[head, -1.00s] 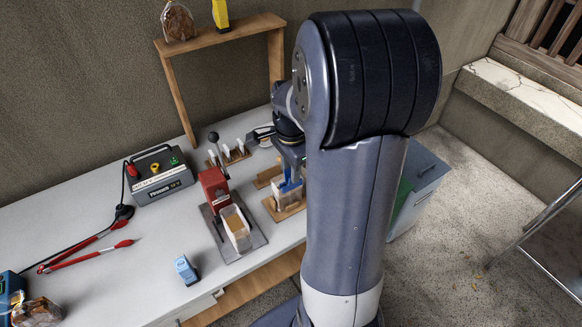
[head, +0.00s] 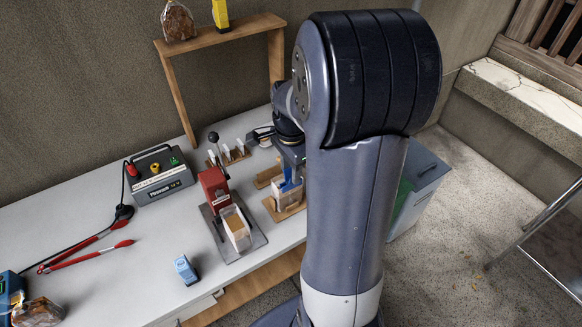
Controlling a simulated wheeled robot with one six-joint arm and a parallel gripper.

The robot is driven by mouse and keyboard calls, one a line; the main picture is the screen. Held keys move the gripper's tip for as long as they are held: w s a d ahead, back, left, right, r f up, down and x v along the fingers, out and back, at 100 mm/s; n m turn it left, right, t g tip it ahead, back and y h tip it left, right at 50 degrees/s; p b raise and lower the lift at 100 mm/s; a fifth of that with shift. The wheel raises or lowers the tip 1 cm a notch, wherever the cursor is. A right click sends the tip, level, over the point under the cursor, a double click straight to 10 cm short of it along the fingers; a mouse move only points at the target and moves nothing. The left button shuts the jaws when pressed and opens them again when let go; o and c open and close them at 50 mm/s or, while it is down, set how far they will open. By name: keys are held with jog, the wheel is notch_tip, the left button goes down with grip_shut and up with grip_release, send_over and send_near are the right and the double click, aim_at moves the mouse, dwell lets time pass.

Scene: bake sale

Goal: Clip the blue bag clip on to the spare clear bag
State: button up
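A small blue piece, which looks like the blue bag clip (head: 287,187), is at the top of a pale, clear-looking bag (head: 281,198) in a wooden stand (head: 287,213) near the table's right edge. My gripper (head: 292,172) points down right above them. My own arm hides much of the gripper, and its fingers are too small and covered to tell open from shut. I cannot tell whether the clip grips the bag.
A red lever press (head: 214,186) on a grey plate stands just left of the stand, with a tray (head: 237,228) before it. A grey-green box device (head: 160,178), red-handled tool (head: 90,255) and small blue object (head: 186,269) lie further left. A wooden frame (head: 225,38) rises behind.

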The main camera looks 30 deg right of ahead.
jog(key=shift+o, duration=0.5)
jog(key=o, duration=0.5)
notch_tip(320, 180, up, 7)
jog(key=p, duration=0.6)
dwell(0.5)
jog(key=shift+f, duration=0.1)
notch_tip(320, 180, down, 7)
jog(key=b, duration=0.6)
jog(key=shift+r, duration=0.2)
